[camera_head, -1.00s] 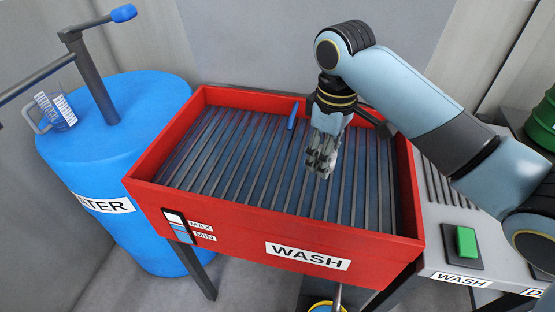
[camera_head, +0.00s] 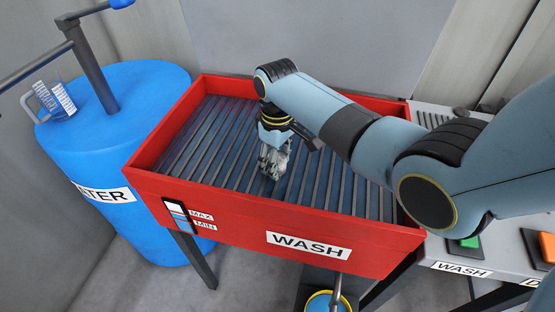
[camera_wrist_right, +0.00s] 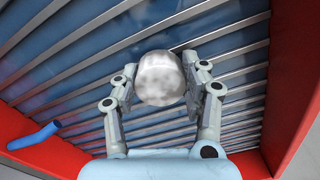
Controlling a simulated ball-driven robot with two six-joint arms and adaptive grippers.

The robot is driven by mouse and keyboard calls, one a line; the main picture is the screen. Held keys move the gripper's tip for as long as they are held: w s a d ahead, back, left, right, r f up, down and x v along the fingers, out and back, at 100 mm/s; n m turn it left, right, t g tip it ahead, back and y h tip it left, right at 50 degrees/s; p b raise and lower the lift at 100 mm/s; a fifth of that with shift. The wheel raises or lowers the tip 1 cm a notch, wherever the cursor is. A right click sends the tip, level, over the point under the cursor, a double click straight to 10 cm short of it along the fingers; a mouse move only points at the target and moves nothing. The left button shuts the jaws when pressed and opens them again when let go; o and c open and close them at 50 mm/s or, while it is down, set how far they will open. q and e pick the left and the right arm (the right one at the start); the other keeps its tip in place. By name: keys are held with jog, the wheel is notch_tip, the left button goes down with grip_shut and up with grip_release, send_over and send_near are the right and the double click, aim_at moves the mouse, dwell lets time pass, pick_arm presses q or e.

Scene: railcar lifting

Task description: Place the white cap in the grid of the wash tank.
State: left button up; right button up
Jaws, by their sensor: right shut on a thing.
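The white cap (camera_wrist_right: 160,78) is round with grey smudges. It sits between the fingers of my right gripper (camera_head: 273,163), which is shut on it. In the head view the cap is hard to tell apart from the fingers. The red wash tank (camera_head: 285,228) has a grid of parallel grey bars (camera_head: 215,150) with blue below. The gripper points down over the middle of the grid. Whether the cap touches the bars cannot be told. My left gripper is not in view.
A blue WATER barrel (camera_head: 120,110) with a clear jug (camera_head: 55,102) on top stands left of the tank. A grey console with green (camera_head: 470,241) and orange (camera_head: 548,246) buttons is at the right.

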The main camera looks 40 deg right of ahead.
jog(key=shift+f, duration=0.1)
jog(key=o, duration=0.9)
jog(key=shift+o, duration=0.2)
notch_tip(320, 180, up, 12)
jog(key=shift+r, duration=0.2)
